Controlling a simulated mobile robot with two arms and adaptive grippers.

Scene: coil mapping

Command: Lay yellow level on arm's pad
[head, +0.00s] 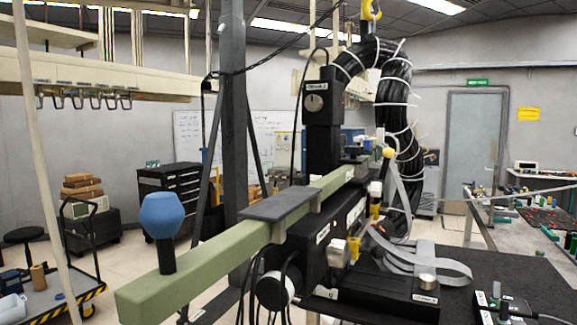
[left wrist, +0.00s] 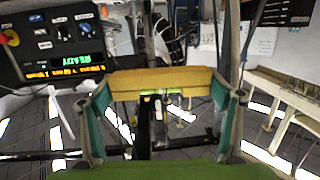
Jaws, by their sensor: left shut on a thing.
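The yellow level (left wrist: 165,80) is in the left wrist view, a yellow block with a bright green strip at its lower middle. My left gripper (left wrist: 163,98) is shut on it, with one teal-lined finger at each end. The level lies across the picture between the fingers, and its far side is hidden. In the head view, the arm (head: 200,256) is a long pale green beam. A flat dark grey pad (head: 278,204) lies on top of it, bare. Neither gripper nor the level shows in the head view.
A blue knob (head: 161,215) on a dark post stands on the beam's near end. Behind the pad are a black upright unit (head: 322,130) and a thick black cable bundle (head: 396,110). The left wrist view shows a display panel (left wrist: 62,45) reading READY.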

